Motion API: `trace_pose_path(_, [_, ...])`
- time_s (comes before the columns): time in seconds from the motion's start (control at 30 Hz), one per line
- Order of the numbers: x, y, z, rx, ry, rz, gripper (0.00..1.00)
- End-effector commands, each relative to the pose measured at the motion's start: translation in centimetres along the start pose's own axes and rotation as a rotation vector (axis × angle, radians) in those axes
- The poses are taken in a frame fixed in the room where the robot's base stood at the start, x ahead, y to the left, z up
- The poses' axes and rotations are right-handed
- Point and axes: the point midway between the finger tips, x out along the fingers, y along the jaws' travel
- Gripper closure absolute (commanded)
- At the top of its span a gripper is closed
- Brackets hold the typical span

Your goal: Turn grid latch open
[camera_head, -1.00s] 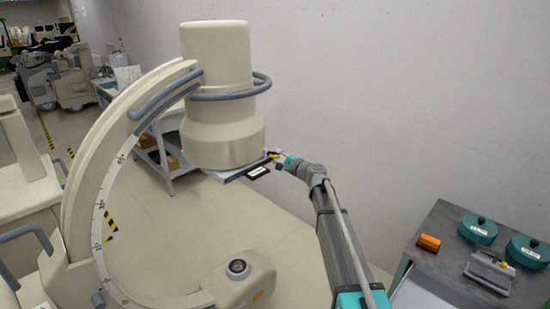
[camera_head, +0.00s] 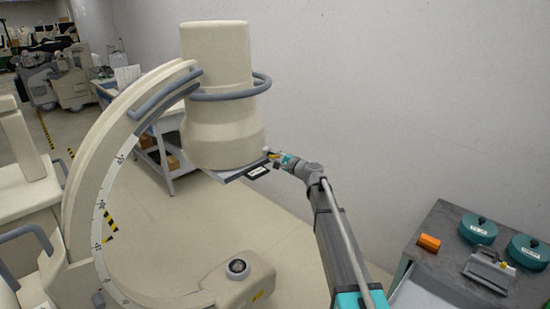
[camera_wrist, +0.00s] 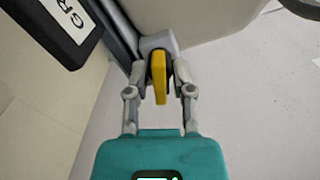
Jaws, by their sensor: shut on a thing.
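The yellow grid latch (camera_wrist: 159,78) sits on a small grey mount at the edge of the imaging machine's cream head (camera_head: 222,95). In the wrist view it points straight down the picture, toward my palm. My gripper (camera_wrist: 161,74) is shut on it, with one finger on each side. In the head view my gripper (camera_head: 277,158) is at the right end of the flat grid plate (camera_head: 232,176) under the head, and the latch is mostly hidden there. A dark grid handle with a white label (camera_wrist: 72,18) shows at upper left in the wrist view.
The machine's curved C-arm (camera_head: 88,185) stands at left, with a lower cream unit (camera_head: 240,285) below the head. A grey cart (camera_head: 440,268) at right holds teal round covers (camera_head: 478,230) and an orange block (camera_head: 429,242). A wall stands behind my arm.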

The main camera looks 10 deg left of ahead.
Motion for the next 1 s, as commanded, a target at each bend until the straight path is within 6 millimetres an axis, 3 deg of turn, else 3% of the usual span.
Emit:
trace_pose_path(0.6, [-0.03,0.04,0.03,-0.328,-0.001,0.001,1.00])
trace_pose_path(0.97, [-0.04,0.05,0.04,-0.349,-0.001,0.002,1.00])
trace_pose_path(1.0, [-0.04,0.05,0.04,-0.349,-0.001,0.002,0.63])
